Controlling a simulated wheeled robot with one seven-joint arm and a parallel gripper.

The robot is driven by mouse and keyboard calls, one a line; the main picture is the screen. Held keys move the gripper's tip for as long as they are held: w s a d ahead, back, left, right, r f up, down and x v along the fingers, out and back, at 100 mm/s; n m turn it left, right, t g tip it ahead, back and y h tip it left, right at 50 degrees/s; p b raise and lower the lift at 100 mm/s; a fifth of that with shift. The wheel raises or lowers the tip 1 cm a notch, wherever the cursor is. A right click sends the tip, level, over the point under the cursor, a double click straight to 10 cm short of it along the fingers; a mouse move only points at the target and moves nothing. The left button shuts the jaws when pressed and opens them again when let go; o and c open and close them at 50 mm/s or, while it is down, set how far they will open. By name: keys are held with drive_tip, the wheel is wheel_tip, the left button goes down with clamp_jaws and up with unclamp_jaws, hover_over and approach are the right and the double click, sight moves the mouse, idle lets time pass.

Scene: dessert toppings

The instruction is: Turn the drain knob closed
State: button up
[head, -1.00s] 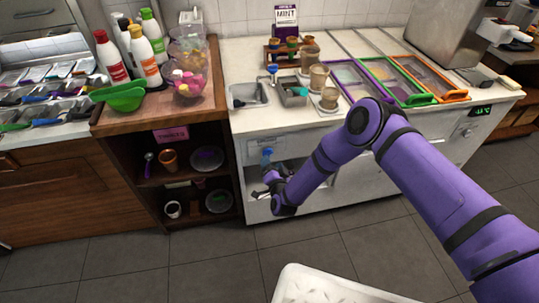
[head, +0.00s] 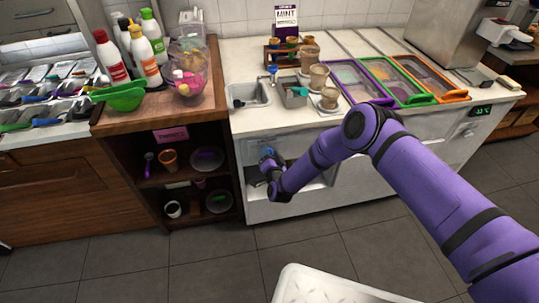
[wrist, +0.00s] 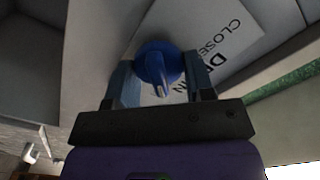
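The blue drain knob (wrist: 160,66) sits on the white cabinet front, with a round body and a narrow lever pointing down in the wrist view. Behind it is a white label (wrist: 222,38) with "CLOSE" and part of "DRAIN" legible. My gripper (wrist: 164,88) is open, with one finger on each side of the knob. I cannot tell whether the fingers touch it. In the head view the knob (head: 267,152) shows just above my gripper (head: 268,166), which is small and partly hidden by my wrist.
The knob is on the left part of the white counter unit (head: 400,139), below a small sink (head: 248,94). An open recess lies under and right of the knob. A brown shelf unit (head: 190,128) stands close on the left. A white crate (head: 335,285) is in front.

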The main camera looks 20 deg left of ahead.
drive_tip(key=shift+n, duration=0.3)
drive_tip(key=n, duration=0.3)
drive_tip(key=shift+a+n, duration=0.15)
drive_tip(key=shift+n, duration=0.15)
drive_tip(key=n, duration=0.4)
drive_tip(key=shift+s+r+n, duration=0.1)
drive_tip(key=shift+s+n, duration=0.05)
drive_tip(key=shift+n, duration=0.15)
drive_tip(key=n, duration=0.4)
drive_tip(key=shift+a, duration=0.15)
drive_tip(key=shift+n, duration=2.5)
drive_tip(key=o, duration=0.9)
